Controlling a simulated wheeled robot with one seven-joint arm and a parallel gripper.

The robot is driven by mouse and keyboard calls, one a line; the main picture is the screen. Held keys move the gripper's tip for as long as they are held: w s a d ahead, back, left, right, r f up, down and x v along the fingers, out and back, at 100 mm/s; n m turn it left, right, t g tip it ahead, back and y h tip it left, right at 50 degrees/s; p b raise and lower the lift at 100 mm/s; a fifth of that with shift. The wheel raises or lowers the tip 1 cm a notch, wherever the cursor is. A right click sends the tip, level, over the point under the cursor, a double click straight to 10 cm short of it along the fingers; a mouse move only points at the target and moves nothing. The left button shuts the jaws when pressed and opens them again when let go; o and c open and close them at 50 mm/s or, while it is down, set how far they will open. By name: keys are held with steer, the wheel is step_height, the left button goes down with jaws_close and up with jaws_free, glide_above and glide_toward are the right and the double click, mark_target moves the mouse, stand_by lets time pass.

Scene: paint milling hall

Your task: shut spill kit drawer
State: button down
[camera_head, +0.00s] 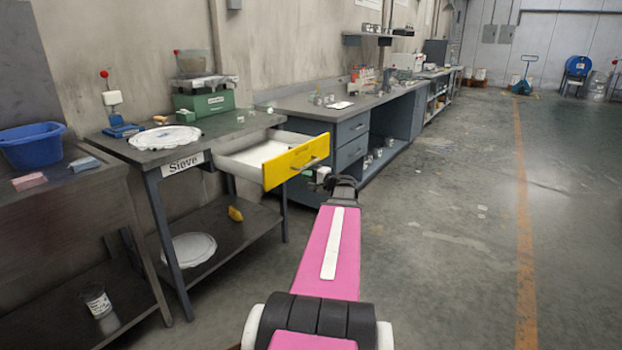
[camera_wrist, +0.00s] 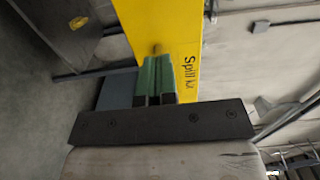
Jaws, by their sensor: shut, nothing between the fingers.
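The spill kit drawer stands pulled out from the sieve table. Its yellow front (camera_head: 296,161) faces the aisle and its pale, empty-looking inside (camera_head: 255,152) shows from above. In the wrist view the yellow front (camera_wrist: 180,25) fills the upper middle, with the words "Spill kit" on it. A small handle part (camera_wrist: 157,47) shows just ahead of my fingertips. My gripper (camera_head: 311,174) is at the outer face of the drawer front, near its lower right part. In the wrist view my gripper (camera_wrist: 156,60) has its green fingers together and empty, close to the yellow front; I cannot tell whether they touch it.
The sieve table (camera_head: 152,152) carries a round white sieve (camera_head: 165,137) and a green scale base (camera_head: 203,103). A grey workbench (camera_head: 340,110) with drawers stands just beyond the open drawer. A blue tub (camera_head: 32,146) sits at left. The floor at right is clear.

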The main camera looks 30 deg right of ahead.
mark_target(284, 169)
steer(key=x, duration=0.9)
steer(key=shift+w+a, duration=0.1)
steer(key=shift+w, duration=0.1)
steer(key=x, duration=3.2)
steer(key=shift+w+a+r, duration=0.1)
steer(key=shift+w+r, duration=0.05)
steer(key=shift+w, duration=0.05)
steer(key=shift+w, duration=0.1)
